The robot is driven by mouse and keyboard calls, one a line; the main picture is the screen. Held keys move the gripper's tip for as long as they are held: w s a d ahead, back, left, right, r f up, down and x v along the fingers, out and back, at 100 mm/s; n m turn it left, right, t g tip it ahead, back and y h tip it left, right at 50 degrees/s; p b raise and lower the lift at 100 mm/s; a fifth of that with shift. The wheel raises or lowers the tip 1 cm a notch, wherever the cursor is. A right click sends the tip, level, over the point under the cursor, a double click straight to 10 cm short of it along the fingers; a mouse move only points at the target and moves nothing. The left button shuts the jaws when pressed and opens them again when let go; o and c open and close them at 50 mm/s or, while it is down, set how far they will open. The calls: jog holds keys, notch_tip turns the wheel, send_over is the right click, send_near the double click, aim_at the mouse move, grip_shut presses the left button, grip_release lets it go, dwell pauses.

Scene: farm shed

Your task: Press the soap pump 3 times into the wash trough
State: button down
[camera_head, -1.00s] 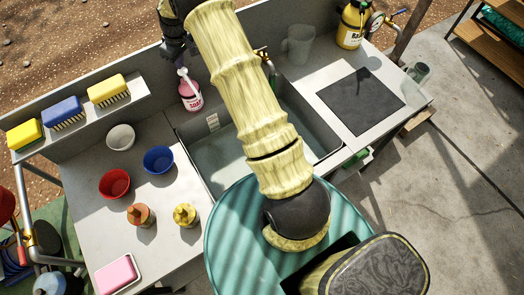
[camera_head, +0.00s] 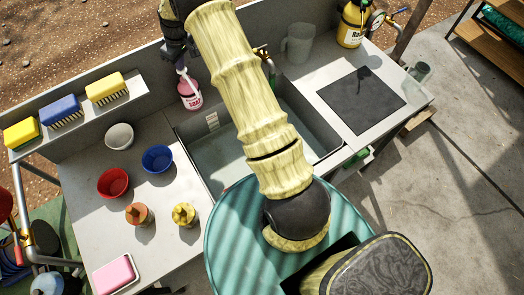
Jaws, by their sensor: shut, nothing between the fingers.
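The pink soap bottle (camera_head: 189,95) with a white pump top stands upright at the back left edge of the wash trough. The grey wash trough (camera_head: 215,165) is set into the bench, and my arm crosses over it and hides part of it. My gripper (camera_head: 176,60) is dark, shut and empty. It is right at the pump top in the picture, just above and behind it. Whether it touches the pump cannot be told. The fingertips are small and partly hidden.
Brushes stand on a back-left ledge (camera_head: 140,90). White, red and blue bowls (camera_head: 157,159), two small pots (camera_head: 184,214) and a pink soap dish (camera_head: 115,273) are on the left bench. A clear jug (camera_head: 298,45), a yellow bottle (camera_head: 351,25) and a dark mat (camera_head: 362,101) are on the right.

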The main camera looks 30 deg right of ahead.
jog(key=shift+f, duration=0.4)
jog(key=shift+f+b, duration=0.8)
jog(key=shift+f, duration=0.3)
jog(key=shift+r, duration=0.1)
jog(key=shift+r+p, duration=1.25)
jog(key=shift+r, duration=0.95)
notch_tip(320, 180, up, 6)
jog(key=p, duration=0.3)
